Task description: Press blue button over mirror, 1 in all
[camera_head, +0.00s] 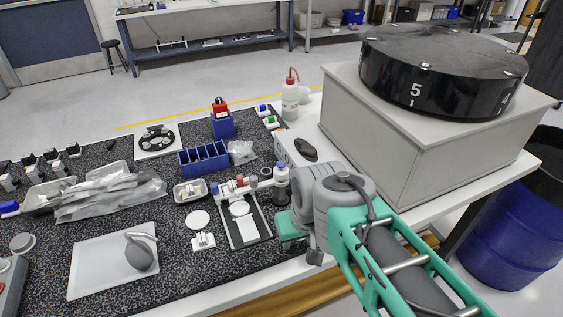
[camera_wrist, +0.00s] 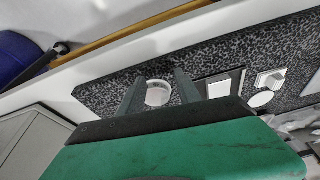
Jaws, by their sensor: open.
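A flat fixture (camera_head: 248,228) with a white round disc (camera_head: 240,208) lies on the speckled table; I cannot tell for sure which part is the mirror. Small blue, red and white parts stand along its far edge, with a blue one (camera_head: 214,188) at the left end. Another small block with a blue top (camera_head: 262,109) sits at the back, beside a green-topped one (camera_head: 270,121). My gripper (camera_head: 290,228) is just right of the fixture, its fingertips hidden in the head view. In the wrist view its fingers (camera_wrist: 160,88) are apart, with a white-rimmed round thing (camera_wrist: 158,93) seen between them.
A wash bottle (camera_head: 290,100), blue bin (camera_head: 203,158) and black cylinder (camera_head: 281,195) stand nearby. A white board (camera_head: 100,265) lies at front left.

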